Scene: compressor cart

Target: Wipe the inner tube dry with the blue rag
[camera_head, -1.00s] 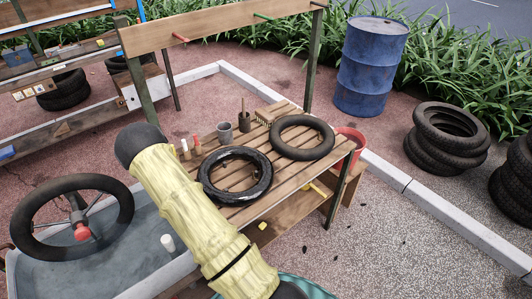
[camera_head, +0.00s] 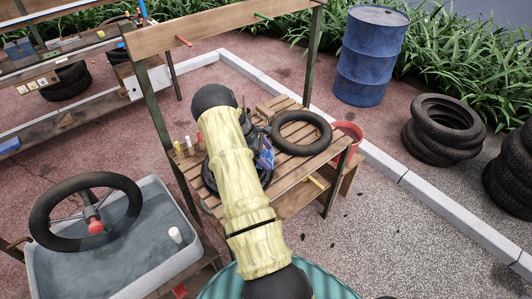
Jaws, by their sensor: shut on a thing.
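Two black rings lie on the slatted bench (camera_head: 298,176). The left ring (camera_head: 207,180) looked shiny earlier and is now mostly hidden behind my yellow-sleeved arm. The right ring (camera_head: 303,150) is round, smooth and in full view. I cannot tell for certain which is the inner tube. My gripper (camera_head: 259,143) is largely hidden by the arm, over the right part of the left ring. It is shut on the blue rag (camera_head: 264,160), a dark blue patch beside the arm. Whether the rag touches the ring is not clear.
A grey water tank (camera_head: 186,213) with a black wheel (camera_head: 45,205) in it stands at left. Small bottles (camera_head: 188,141) stand on the bench's left side. A red bucket (camera_head: 350,130) is behind its right end. A blue drum (camera_head: 370,60) and stacked tyres (camera_head: 430,150) stand right.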

